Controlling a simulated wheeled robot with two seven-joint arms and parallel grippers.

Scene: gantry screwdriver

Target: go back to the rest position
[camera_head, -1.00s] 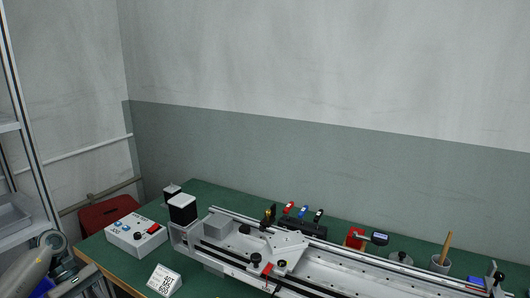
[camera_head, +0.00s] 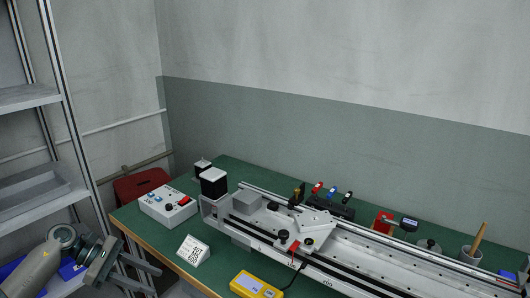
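My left gripper (camera_head: 156,281) is at the lower left, in front of the table's left edge. Its two dark fingers point right and are spread apart, with nothing visible between them. The grey forearm behind it comes in from the lower left corner. My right gripper is outside the view. The gantry (camera_head: 360,254), a long silver rail unit with a carriage (camera_head: 304,231), lies along the green table (camera_head: 150,238), apart from my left gripper.
A white control box (camera_head: 167,206) with a red switch and a small white sign (camera_head: 193,251) stand on the table. A yellow meter (camera_head: 256,286) lies at the front. A metal shelf (camera_head: 84,150) rises at the left, close to my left arm. A red chair (camera_head: 141,186) stands behind.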

